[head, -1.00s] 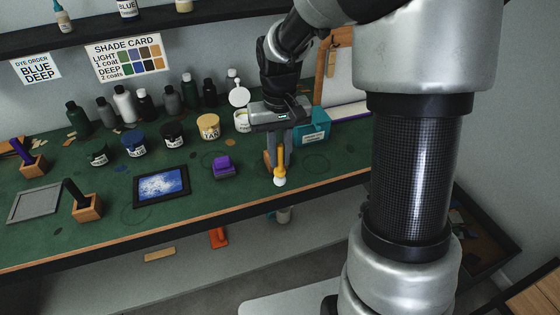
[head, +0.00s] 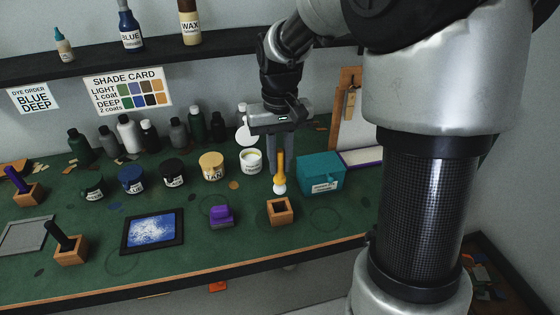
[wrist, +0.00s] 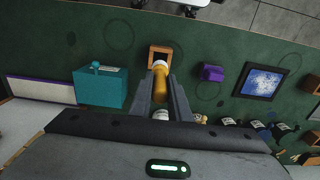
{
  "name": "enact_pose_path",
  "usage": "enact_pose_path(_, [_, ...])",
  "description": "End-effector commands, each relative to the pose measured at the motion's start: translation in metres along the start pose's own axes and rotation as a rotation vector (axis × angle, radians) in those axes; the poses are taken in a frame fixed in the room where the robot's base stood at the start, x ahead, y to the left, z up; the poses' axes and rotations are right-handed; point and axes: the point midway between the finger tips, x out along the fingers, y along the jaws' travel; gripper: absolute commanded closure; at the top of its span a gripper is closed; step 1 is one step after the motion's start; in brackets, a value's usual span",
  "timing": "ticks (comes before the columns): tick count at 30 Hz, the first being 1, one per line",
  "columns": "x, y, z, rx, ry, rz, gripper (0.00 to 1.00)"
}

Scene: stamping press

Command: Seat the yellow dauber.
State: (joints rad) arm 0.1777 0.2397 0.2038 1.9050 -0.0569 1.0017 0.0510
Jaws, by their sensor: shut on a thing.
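The yellow dauber (head: 281,170), a yellow handle with a white round tip at its lower end, is held upright in my gripper (head: 280,160). My gripper is shut on it, and it also shows between the fingers in the wrist view (wrist: 160,82). The dauber hangs above the table, its white tip just behind and above an empty wooden block holder (head: 281,212) with a dark square opening. In the wrist view the holder (wrist: 159,50) lies just past the dauber's end. Whether the tip touches anything cannot be told, but it looks apart from the holder.
A teal box (head: 320,172) stands right of the holder. A purple block (head: 221,215) and a framed blue picture (head: 152,232) lie to the left. An open white jar (head: 251,161) stands behind. Another holder with a black dauber (head: 68,245) is at front left.

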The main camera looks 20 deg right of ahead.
Motion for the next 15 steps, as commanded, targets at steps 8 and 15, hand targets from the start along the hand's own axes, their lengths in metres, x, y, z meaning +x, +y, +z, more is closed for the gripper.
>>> enact_pose_path(8, [0.003, 0.0, 0.0, 0.0, -0.001, 0.0, 1.0])
enact_pose_path(15, [0.022, 0.0, 0.0, 0.0, -0.002, 0.0, 1.0])
